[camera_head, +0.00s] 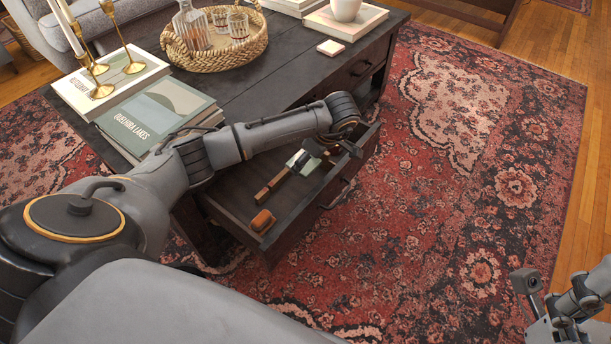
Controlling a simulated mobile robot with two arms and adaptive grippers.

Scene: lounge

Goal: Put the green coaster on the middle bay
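A pale green flat piece (302,163), possibly the green coaster, shows in the open drawer (228,205) of the dark table, partly covered by my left gripper. My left arm reaches across the table's front edge, and my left gripper (328,152) points down over the drawer's far part. Its fingertips are small and partly hidden, so I cannot tell whether it touches or holds the green piece. My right gripper (528,298) is at the lower right, over the rug, away from the table; its finger opening is unclear. I cannot make out which part is the middle bay.
The drawer also holds a wooden-handled item (270,189) and a brown block (262,221). Rug floor on the right is clear.

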